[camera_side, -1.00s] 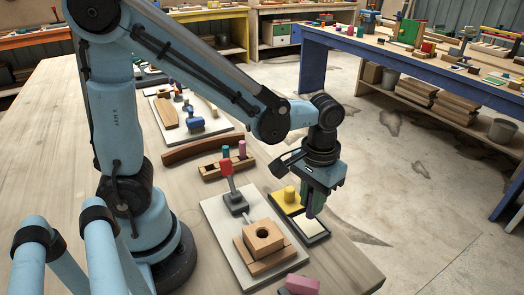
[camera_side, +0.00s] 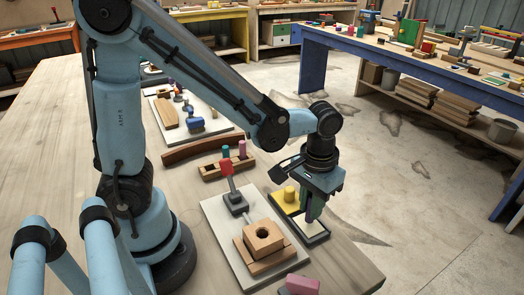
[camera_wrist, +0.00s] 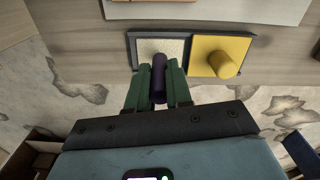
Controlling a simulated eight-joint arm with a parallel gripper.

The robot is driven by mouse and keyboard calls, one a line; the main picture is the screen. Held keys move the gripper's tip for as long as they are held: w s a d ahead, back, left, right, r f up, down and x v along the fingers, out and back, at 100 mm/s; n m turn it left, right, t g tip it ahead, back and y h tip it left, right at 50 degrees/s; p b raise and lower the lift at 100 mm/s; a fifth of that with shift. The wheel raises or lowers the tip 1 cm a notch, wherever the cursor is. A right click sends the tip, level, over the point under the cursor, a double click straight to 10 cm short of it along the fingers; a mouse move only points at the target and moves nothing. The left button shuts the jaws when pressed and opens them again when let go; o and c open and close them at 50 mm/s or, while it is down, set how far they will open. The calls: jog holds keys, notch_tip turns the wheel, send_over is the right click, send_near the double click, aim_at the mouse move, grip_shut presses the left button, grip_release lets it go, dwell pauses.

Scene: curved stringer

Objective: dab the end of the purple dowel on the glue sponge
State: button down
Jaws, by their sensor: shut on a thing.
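My gripper (camera_side: 313,197) is shut on the purple dowel (camera_side: 309,213), which hangs upright below the fingers. In the wrist view the purple dowel (camera_wrist: 159,80) sits between the two green fingers (camera_wrist: 158,88). The glue sponge (camera_side: 315,230) is a cream pad in a dark square tray near the table's right edge. The dowel's lower end is over the sponge, toward its rear part in the side view. The sponge also shows in the wrist view (camera_wrist: 173,46), partly behind the dowel. I cannot tell whether the dowel's end touches it.
A yellow square with a round knob (camera_side: 289,194) adjoins the sponge tray. A board (camera_side: 213,213) with a red-topped clamp and a wooden block with a hole (camera_side: 264,237) lies left of it. A slotted wooden rack (camera_side: 226,168) holds teal and pink pegs. A pink piece (camera_side: 302,285) is at the front.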

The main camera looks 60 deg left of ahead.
jog(key=shift+f, duration=0.6)
dwell(1.2)
jog(key=shift+r, duration=3.55)
